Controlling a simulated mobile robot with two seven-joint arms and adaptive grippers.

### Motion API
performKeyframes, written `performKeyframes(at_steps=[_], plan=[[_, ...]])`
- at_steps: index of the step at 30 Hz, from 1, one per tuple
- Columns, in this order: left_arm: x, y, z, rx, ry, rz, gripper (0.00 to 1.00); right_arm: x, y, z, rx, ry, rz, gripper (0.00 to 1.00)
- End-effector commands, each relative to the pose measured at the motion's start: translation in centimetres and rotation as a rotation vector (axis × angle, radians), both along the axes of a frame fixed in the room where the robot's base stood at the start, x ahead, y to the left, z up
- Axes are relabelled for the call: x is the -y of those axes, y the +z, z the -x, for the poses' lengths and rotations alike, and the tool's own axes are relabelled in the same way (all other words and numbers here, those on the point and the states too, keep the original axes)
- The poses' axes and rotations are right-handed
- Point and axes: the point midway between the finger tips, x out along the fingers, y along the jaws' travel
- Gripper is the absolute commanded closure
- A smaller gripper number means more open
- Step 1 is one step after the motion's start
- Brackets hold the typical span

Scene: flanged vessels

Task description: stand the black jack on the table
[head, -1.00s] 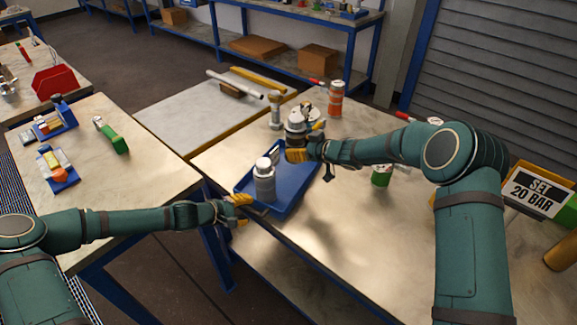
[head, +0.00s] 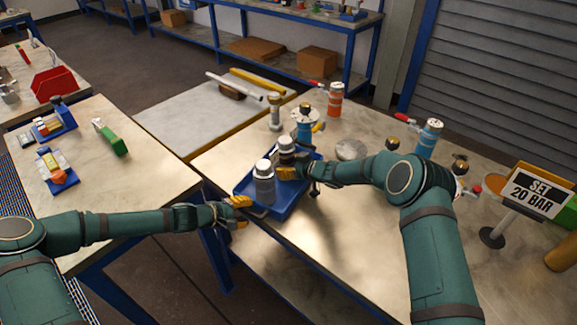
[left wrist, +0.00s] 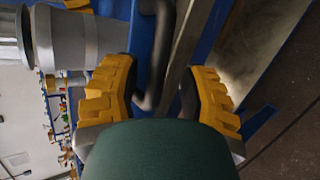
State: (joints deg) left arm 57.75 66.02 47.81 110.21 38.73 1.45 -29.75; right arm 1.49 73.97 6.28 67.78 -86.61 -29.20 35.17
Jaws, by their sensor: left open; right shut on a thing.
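My right gripper (head: 287,173) is shut on a grey cylinder (head: 286,147) with a paler top and a dark part, held upright at the back of the blue tray (head: 284,206). Its lower end is hidden by the fingers. A second grey cylinder (head: 264,186) stands upright in the tray, in front and to the left. I cannot tell from the colours which of them is the black jack. My left gripper (head: 240,213) is open at the tray's near left edge. In the left wrist view its fingers (left wrist: 165,95) are either side of a dark curved bar.
A blue cylinder (head: 304,124), an orange cylinder (head: 336,100) and a small metal stand (head: 274,112) are behind the tray. Another blue cylinder (head: 429,138) and a 20 BAR sign (head: 537,192) are to the right. The table's front middle (head: 320,240) is clear.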

Motion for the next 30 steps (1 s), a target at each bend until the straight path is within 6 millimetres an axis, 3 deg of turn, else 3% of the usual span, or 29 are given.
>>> performKeyframes(at_steps=[11, 12, 13, 26, 30], plan=[[0.0, -0.4, 0.0, 0.0, 0.0, 0.0, 0.58, 0.0, 0.0, -0.1, 0.005, 0.0, -0.003, 0.79], [0.0, -0.3, 0.0, 0.0, 0.0, 0.0, 0.58, 0.0, -0.2, -0.1, 0.002, -0.001, 0.0, 0.19], [0.0, -0.3, 0.0, 0.0, 0.0, 0.0, 0.58, 0.0, -0.1, -0.1, 0.002, -0.001, 0.0, 0.08], [0.0, 0.3, 0.0, 0.0, 0.0, 0.0, 0.58, 0.1, -0.1, -0.1, 0.001, -0.002, -0.002, 0.08], [0.0, 0.2, 0.0, 0.0, 0.0, 0.0, 0.58, 1.2, 0.4, 0.7, 0.001, -0.003, -0.001, 0.08]])
